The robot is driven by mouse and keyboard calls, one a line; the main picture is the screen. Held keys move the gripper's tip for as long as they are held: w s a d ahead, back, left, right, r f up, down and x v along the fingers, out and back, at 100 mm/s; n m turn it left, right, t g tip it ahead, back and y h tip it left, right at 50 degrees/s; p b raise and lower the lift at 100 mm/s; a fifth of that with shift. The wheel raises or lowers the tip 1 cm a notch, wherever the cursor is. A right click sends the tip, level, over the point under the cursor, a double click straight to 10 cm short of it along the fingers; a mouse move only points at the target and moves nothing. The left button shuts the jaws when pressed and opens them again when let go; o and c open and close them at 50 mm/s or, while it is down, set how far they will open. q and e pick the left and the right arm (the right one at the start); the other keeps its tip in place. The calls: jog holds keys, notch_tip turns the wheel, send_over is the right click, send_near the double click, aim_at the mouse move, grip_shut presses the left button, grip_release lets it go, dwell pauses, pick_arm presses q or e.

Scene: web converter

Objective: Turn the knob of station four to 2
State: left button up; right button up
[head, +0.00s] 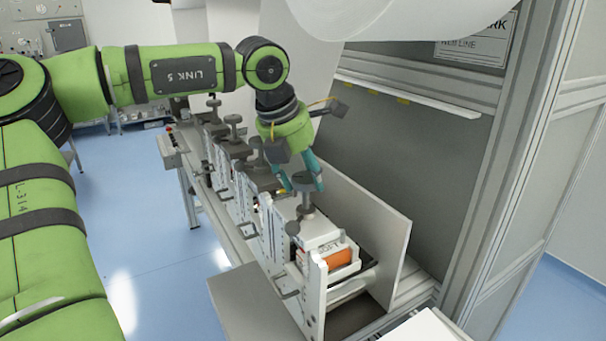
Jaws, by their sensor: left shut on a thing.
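A row of stations with grey knobs on upright stems runs along a bench in the middle of the head view. My left gripper (303,186) points down at the nearest station (318,232). Its two teal fingers are shut on that station's grey knob (304,180), one on each side. The knob's stem goes down into the pale block below. An orange part sits at the front of this station. I cannot read a station number or a dial setting, and the fingers partly cover the knob. My right gripper is not in view.
Other knobs (233,121) stand behind, further along the bench. An upright grey plate (370,235) stands close to the right of the nearest station. A tall cabinet frame (505,150) rises further right. Blue floor (150,240) lies open to the left.

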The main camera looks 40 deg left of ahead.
pick_arm(q)
jog(key=m+h+p, duration=0.1)
jog(key=m, duration=0.1)
jog(key=m+p, duration=0.1)
jog(key=m, duration=0.1)
jog(key=shift+w+a+r+m+h, duration=0.15)
jog(key=shift+r+m+h, duration=0.15)
jog(key=shift+r+h, duration=0.1)
jog(key=m+h+p, duration=0.1)
jog(key=m+p, duration=0.1)
jog(key=shift+a+m+g, duration=0.1)
jog(key=shift+m+g, duration=0.2)
jog(key=shift+m, duration=0.1)
jog(key=m+p, duration=0.2)
jog(key=shift+w+f+m+g+h, duration=0.1)
jog(key=shift+w+m+g+h, duration=0.05)
jog(key=shift+m+g+h, duration=0.25)
jog(key=m, duration=0.1)
jog(key=m+g, duration=0.1)
jog(key=m, duration=0.1)
jog(key=shift+w+a+f+m+h+p, duration=0.1)
jog(key=shift+f+m+h+p, duration=0.05)
jog(key=shift+m+h+p, duration=0.2)
jog(key=shift+w+f+m+g, duration=0.1)
jog(key=shift+m+g, duration=0.9)
jog(key=shift+m, duration=1.05)
jog(key=o, duration=1.2)
jog(key=shift+d, duration=0.2)
